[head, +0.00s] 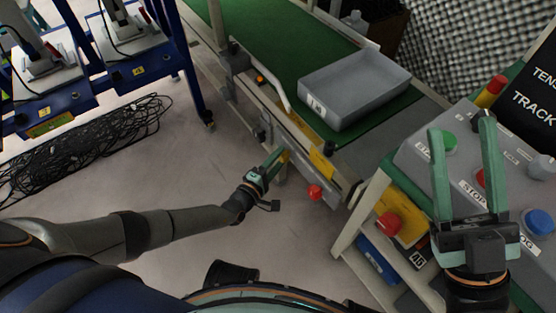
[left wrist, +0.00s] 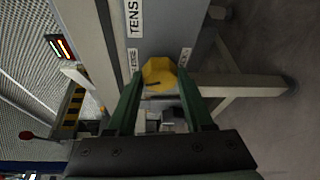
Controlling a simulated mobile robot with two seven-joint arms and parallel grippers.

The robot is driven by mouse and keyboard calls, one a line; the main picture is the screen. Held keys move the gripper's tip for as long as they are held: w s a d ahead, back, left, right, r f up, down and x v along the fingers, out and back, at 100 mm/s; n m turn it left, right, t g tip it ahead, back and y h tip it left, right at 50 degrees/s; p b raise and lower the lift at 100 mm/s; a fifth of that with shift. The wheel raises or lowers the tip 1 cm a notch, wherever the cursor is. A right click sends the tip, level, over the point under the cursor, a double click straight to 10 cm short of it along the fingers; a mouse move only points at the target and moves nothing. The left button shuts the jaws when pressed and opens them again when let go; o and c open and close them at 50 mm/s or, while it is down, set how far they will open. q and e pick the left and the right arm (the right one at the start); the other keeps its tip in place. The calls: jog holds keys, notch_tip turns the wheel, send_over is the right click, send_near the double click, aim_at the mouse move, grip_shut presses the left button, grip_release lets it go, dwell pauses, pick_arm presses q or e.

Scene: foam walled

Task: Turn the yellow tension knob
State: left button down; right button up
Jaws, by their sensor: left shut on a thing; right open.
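The yellow tension knob (left wrist: 160,75) shows in the left wrist view as a faceted yellow knob with a dark mark, on a grey panel with white labels. My left gripper (left wrist: 158,88) is shut on it, with one green finger on each side. In the head view the left gripper (head: 275,163) reaches the side of the conveyor frame, and a little yellow (head: 285,156) shows at its fingertips. My right gripper (head: 466,130) is open and empty above the grey control panel, its fingers pointing away from me.
A grey bin (head: 355,85) sits on the green conveyor belt (head: 270,45). The control panel (head: 415,150) at right carries a green button, a red button and a blue button (head: 538,222). A red stop button (head: 388,223) is below it. Black cables (head: 90,140) lie on the floor at left.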

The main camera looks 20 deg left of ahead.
pick_arm(q)
jog(key=shift+f+m+t, duration=0.1)
jog(key=shift+m+t, duration=0.3)
jog(key=shift+m, duration=0.8)
jog(key=shift+c, duration=1.4)
grip_release()
jog(key=shift+s, duration=0.1)
jog(key=shift+s, duration=0.3)
jog(key=p+v, duration=0.3)
jog(key=v, duration=0.8)
jog(key=shift+s+a+p, duration=0.25)
jog(key=shift+s+p, duration=0.05)
jog(key=shift+s, duration=0.05)
